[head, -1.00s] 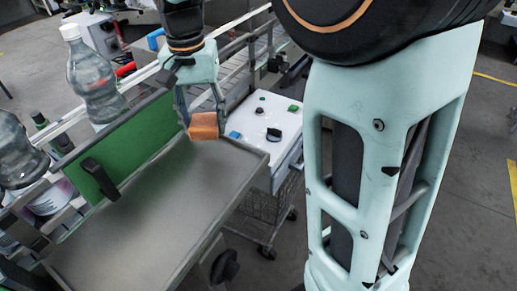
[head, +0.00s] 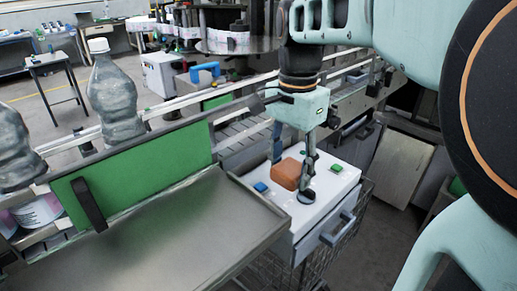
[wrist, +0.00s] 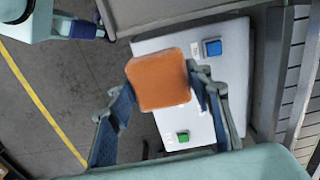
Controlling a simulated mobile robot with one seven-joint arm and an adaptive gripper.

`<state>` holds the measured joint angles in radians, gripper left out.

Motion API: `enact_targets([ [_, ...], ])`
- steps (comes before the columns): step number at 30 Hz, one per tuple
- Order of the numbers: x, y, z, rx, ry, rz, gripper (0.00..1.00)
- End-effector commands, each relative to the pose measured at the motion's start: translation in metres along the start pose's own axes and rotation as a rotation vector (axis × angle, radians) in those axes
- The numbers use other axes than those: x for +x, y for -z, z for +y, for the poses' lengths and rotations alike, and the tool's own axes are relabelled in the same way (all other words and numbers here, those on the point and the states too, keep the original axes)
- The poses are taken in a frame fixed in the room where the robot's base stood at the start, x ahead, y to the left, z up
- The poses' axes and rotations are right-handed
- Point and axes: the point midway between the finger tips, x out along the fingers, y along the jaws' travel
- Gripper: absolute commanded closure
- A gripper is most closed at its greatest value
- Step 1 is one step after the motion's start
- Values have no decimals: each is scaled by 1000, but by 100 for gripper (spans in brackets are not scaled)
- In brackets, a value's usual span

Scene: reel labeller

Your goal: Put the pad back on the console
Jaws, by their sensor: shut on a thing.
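The pad is an orange-brown block (head: 287,174), gripped between the two fingers of my gripper (head: 291,165). The wrist view also shows the pad (wrist: 158,79) between the blue-grey fingers. The console is a white box with a light top (head: 333,187), right of the steel tray table. In the head view the pad appears over the console's top. The wrist view shows the console top (wrist: 195,32) behind the pad. I cannot tell whether the pad touches the console. The pad and fingers hide part of the top.
A blue button (head: 261,187), a green button (head: 336,168) and a dark round knob (head: 306,196) are on the console. The steel tray table (head: 165,235) with a green panel (head: 135,172) borders it on the left. Clear bottles (head: 112,95) stand farther left.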

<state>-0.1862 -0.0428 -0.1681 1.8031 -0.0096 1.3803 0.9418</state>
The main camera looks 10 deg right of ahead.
Motion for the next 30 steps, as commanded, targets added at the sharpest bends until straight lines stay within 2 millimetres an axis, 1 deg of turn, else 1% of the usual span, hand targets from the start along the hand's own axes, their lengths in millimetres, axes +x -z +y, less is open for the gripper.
enact_targets([
  [2, 3, 1, 3, 15, 1, -2, 76],
  [4, 10, 1, 4, 21, -1, -4, 76],
  [10, 47, 0, 4, 22, -2, -5, 76],
  [12, 56, 1, 4, 21, -1, -4, 76],
  [17, 71, 1, 4, 22, -1, -3, 76],
  [22, 96, 1, 4, 22, -2, -4, 76],
  [25, 101, 1, 4, 21, 1, -2, 76],
  [30, 101, 1, 4, 21, 2, -2, 76],
])
